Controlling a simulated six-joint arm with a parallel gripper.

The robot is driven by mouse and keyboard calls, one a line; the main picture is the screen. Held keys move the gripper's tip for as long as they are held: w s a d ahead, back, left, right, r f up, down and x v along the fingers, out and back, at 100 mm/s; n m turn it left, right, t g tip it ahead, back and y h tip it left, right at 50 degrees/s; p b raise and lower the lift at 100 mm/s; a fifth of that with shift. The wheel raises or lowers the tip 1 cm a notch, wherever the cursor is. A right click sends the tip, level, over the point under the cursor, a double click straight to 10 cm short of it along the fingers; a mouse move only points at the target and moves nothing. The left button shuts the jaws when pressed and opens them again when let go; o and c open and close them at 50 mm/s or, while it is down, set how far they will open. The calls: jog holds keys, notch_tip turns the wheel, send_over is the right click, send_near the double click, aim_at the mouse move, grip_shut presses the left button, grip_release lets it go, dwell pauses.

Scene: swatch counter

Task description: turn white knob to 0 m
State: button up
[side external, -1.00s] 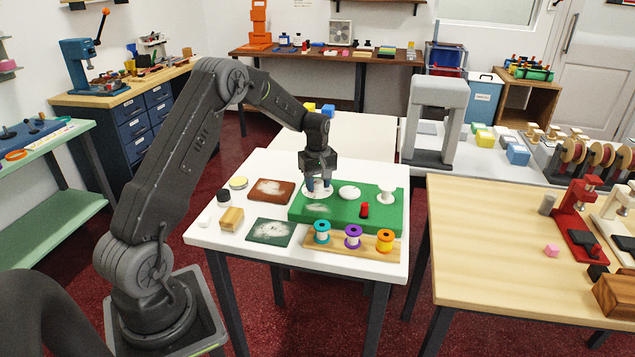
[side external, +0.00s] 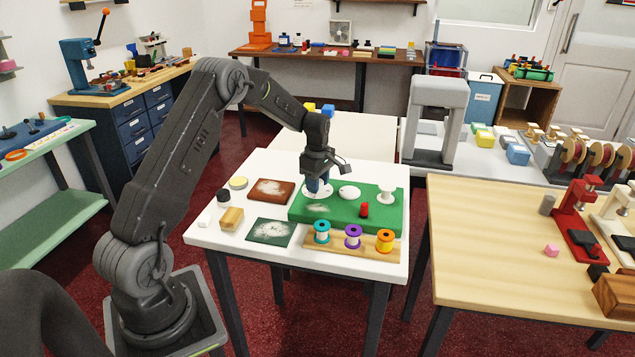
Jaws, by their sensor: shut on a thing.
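A green board (side external: 340,217) lies on the white table. At its left back sits a white round dial (side external: 309,194), with the white knob at its middle mostly hidden by my fingers. My gripper (side external: 318,188) points straight down over this dial, its blue fingertips shut on the knob. The scale marks are too small to read, so I cannot tell the setting. To the right on the board are a flat white disc (side external: 349,193) and a white spool-shaped piece (side external: 386,194).
A small red piece (side external: 364,210) stands on the board. A wooden rack (side external: 370,250) with teal, purple and orange spools is in front. Brown (side external: 271,191) and dark green (side external: 269,232) swatches lie to the left, near a wooden block (side external: 231,218).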

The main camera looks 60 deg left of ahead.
jog(key=shift+r, duration=0.1)
jog(key=o, duration=0.9)
notch_tip(320, 180, up, 14)
jog(key=shift+f, duration=0.15)
dwell(0.3)
